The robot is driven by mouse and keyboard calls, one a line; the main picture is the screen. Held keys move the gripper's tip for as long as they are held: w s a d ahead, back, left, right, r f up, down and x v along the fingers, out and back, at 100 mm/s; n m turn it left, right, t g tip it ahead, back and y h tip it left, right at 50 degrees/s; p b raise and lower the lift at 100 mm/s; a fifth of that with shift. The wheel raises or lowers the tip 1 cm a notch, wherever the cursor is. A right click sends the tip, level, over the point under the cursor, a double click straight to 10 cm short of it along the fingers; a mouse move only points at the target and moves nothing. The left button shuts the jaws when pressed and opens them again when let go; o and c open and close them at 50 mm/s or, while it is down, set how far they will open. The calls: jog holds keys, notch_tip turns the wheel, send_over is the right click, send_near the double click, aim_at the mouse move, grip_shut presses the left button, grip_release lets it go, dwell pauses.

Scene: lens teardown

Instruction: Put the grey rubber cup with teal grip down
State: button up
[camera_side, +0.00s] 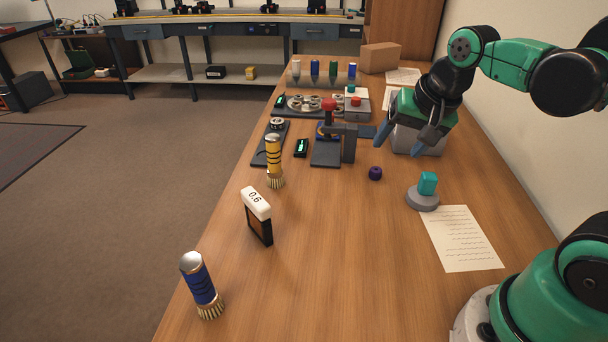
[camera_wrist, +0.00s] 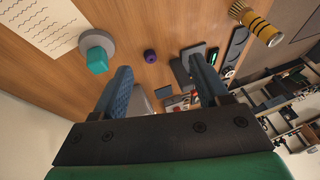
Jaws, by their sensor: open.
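The grey rubber cup (camera_side: 422,201) stands upright on the wooden table with its teal grip (camera_side: 428,183) on top. It sits at the edge of a written paper sheet in the side view. In the wrist view the cup (camera_wrist: 95,40) and teal grip (camera_wrist: 97,62) show at the upper left, beyond my left finger. My gripper (camera_side: 402,146) is above the table, behind the cup, with its fingers apart. In the wrist view my gripper (camera_wrist: 162,88) has nothing between its fingertips.
A small purple knob (camera_side: 375,173) lies left of the cup. A dark press with a red knob (camera_side: 328,104) stands farther back. A yellow brush (camera_side: 274,160), a blue brush (camera_side: 200,283) and a block marked 0.6 (camera_side: 258,217) stand leftward. A paper sheet (camera_side: 462,240) lies in front.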

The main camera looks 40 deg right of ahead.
jog(key=a+n, duration=0.1)
jog(key=n, duration=0.2)
jog(key=a+n+t, duration=0.1)
jog(key=a+n, duration=0.1)
jog(key=n, duration=0.1)
jog(key=a+f+n+t+y, duration=0.1)
jog(key=a+n, duration=0.1)
jog(key=n, duration=0.1)
jog(key=shift+s, duration=0.2)
